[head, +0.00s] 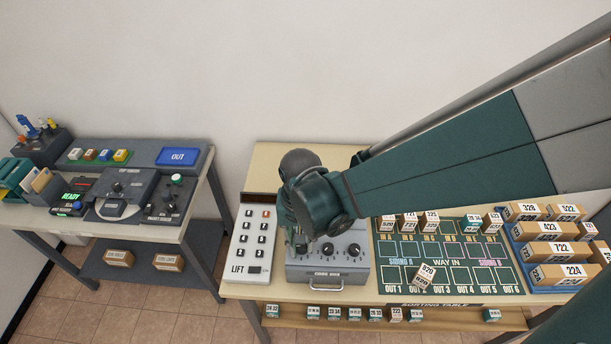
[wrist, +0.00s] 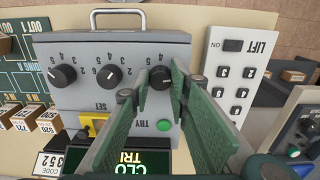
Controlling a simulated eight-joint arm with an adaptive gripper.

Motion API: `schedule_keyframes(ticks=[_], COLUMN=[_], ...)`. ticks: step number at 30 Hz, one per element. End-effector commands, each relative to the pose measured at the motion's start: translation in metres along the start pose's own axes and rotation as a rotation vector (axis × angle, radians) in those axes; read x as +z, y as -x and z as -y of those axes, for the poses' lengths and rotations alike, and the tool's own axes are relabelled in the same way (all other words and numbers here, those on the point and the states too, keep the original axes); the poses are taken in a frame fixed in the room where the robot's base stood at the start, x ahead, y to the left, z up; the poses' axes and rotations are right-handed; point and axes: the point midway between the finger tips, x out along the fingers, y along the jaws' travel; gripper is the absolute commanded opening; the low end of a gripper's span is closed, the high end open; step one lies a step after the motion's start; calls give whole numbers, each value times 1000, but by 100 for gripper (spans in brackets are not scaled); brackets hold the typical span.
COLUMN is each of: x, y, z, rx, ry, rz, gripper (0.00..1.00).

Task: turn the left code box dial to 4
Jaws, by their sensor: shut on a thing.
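The grey code box (head: 328,272) stands on the table, below my arm in the head view; it also fills the middle of the wrist view (wrist: 125,48). It carries three black dials in a row. The left code box dial (wrist: 160,78) is the right-hand one in the turned wrist view. My gripper (wrist: 161,82) is shut around this dial, one finger on each side. In the head view my wrist hides it. The middle dial (wrist: 108,75) and the right dial (wrist: 62,77) are free. Numbers ring the dials; I cannot tell the gripped dial's pointed number.
The LIFT panel (head: 252,243) stands close beside the box. On the other side lies the green sorting board (head: 450,250) with small parcels. A green TRY button (wrist: 164,125) and a yellow part by SET (wrist: 96,121) are near my fingers. A lit display (wrist: 150,158) is partly covered.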

Motion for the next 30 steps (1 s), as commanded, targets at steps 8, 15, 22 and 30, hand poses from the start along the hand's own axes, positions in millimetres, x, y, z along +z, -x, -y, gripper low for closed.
schedule_keyframes(ticks=[8, 15, 22, 30], x=[0, -1, 0, 0], y=[0, -1, -1, -1], z=[1, 1, 1, 1], rx=[-1, -1, -1, -1], ry=[71, 220, 424, 682], rz=[0, 0, -1, -1], gripper=[7, 7, 7, 7])
